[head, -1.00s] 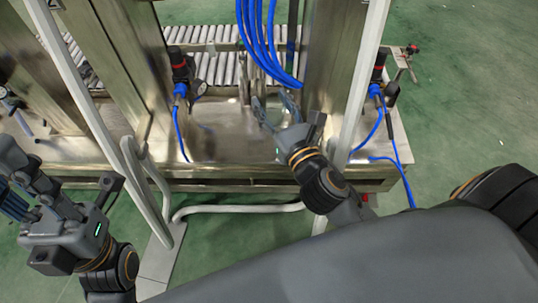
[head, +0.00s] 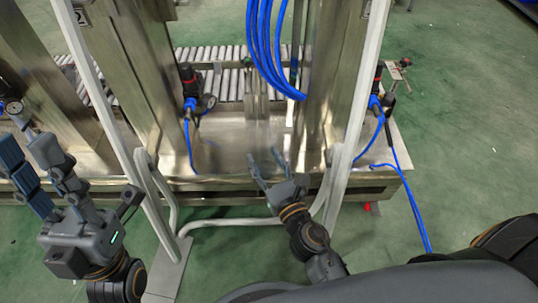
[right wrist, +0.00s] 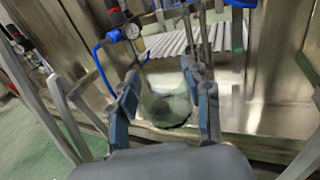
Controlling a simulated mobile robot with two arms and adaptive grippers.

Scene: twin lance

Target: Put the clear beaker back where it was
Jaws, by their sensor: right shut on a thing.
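The clear beaker (right wrist: 165,108) shows faintly between the fingers in the right wrist view. It is see-through and hard to make out from the head. My right gripper (head: 265,160) is shut on it, near the front edge of the steel bench (head: 225,152); the blue-padded fingers stand on either side of the beaker in the right wrist view (right wrist: 165,100). Whether the beaker touches the bench I cannot tell. My left gripper (head: 28,148) is at the far left of the head view, with its fingers apart and nothing seen between them.
Steel posts (head: 135,75) and pale slanted bars (head: 352,105) flank the bench space. Blue hoses (head: 265,45) hang above it. Regulators with gauges (head: 190,85) stand left and right. A roller conveyor (head: 225,85) runs behind. The bench middle looks bare.

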